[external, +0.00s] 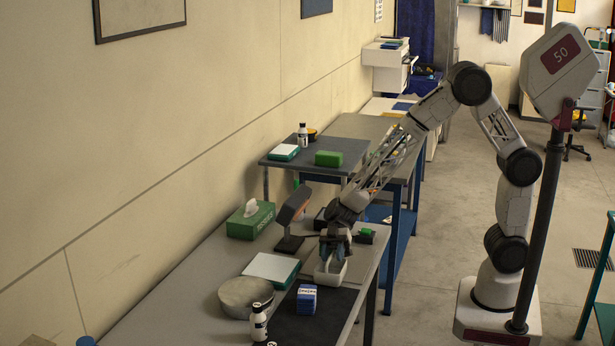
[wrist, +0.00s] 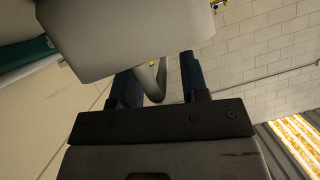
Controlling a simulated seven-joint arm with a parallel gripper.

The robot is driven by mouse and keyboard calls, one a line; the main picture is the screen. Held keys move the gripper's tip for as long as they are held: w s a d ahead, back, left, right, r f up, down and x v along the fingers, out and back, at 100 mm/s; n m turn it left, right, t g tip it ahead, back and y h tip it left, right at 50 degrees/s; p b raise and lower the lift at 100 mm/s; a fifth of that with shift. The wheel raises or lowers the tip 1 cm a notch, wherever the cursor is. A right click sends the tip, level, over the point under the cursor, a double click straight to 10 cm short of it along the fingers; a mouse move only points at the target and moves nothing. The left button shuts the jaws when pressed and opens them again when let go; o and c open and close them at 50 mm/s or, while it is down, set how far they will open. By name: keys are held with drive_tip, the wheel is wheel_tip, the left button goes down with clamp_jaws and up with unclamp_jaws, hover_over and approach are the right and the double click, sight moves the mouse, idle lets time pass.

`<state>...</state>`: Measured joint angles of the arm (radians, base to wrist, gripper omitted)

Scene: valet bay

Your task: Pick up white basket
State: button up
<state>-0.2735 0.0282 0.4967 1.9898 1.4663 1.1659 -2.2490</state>
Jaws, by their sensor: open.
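The small white basket (external: 331,274) stands on the grey workbench near its right edge in the external view. My gripper (external: 335,248) points down at the basket, with its fingers at or just inside the basket's top; the exact contact cannot be told. In the wrist view a large pale surface (wrist: 125,35), apparently the basket, fills the top. The two dark blue fingers of my gripper (wrist: 160,78) stand apart there. A rounded grey piece shows between them; whether it is part of the basket is unclear.
Open floor lies right of the bench.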

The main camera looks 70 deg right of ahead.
clamp_jaws()
drive_tip(key=shift+r, duration=0.1)
idle(0.3)
drive_tip(key=shift+r, duration=1.55)
drive_tip(key=shift+s+d+r, duration=0.1)
drive_tip(key=shift+s+r, duration=0.1)
drive_tip(key=shift+s, duration=0.05)
drive_tip(key=s+d+r, duration=0.1)
drive_tip(key=s+d, duration=0.6)
drive_tip(key=s, duration=0.6)
drive_tip(key=shift+s+d+r, duration=0.15)
drive_tip(key=shift+s+d, duration=0.05)
drive_tip(key=shift+s, duration=0.05)
